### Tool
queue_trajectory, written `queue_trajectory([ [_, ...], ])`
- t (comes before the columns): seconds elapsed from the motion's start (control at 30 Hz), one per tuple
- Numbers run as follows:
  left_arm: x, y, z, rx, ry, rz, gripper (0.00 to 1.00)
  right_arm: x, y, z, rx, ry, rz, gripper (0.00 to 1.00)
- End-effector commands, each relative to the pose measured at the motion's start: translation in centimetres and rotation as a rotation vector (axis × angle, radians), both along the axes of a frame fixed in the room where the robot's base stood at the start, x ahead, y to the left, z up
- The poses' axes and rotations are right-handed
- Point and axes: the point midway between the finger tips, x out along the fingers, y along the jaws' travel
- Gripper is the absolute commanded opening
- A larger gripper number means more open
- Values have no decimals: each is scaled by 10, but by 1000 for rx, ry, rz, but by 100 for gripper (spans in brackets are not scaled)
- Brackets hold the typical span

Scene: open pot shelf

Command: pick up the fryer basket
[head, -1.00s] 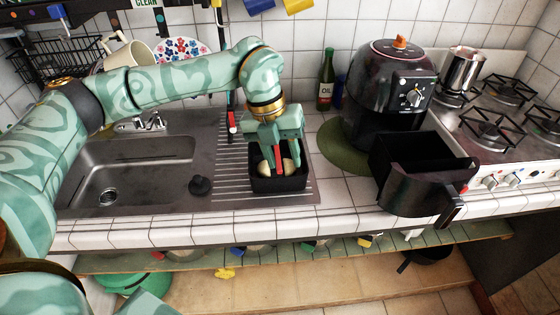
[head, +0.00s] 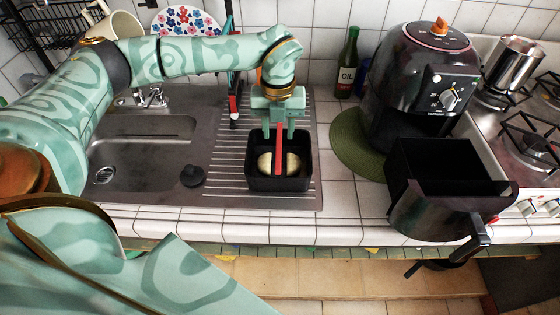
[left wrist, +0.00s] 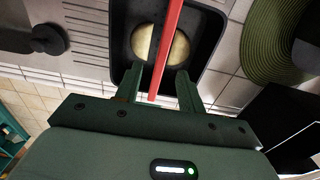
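The fryer basket (head: 255,182) is a black square box on the sink's ribbed drainboard, with pale round food (head: 292,163) inside. A red bar (head: 278,160), seemingly its handle, runs across the middle above the food. My left gripper (head: 279,138) points down over the basket. Its fingers are apart, one on each side of the red bar as seen in the head view. In the left wrist view the red bar (left wrist: 166,45) runs between the spread fingertips (left wrist: 158,80), with gaps on both sides. The basket (left wrist: 208,30) lies beyond them. My right gripper is not in view.
The black air fryer (head: 418,75) stands on a green round mat (head: 352,140) at right. Its black drawer (head: 435,212) with a handle stands in front. An oil bottle (head: 347,68) is behind. The sink (head: 140,160) and a dark plug (head: 193,176) lie left.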

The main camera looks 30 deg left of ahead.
Motion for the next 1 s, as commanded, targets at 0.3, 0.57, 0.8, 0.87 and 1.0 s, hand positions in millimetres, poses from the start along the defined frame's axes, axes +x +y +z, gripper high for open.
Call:
queue_trajectory([
  [0.3, 1, -2, -38, 0, 2, -1, 39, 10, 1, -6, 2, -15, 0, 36],
  [0.57, 1, -2, -63, 0, 0, 0, 39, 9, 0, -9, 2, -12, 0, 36],
  [0.8, 1, -2, -62, 0, 0, 0, 20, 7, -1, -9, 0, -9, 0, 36],
  [0.87, 1, -2, -62, 0, 0, 0, 3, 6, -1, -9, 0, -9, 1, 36],
  [1.0, 1, -2, -62, 0, 0, 0, 0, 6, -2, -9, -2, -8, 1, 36],
])
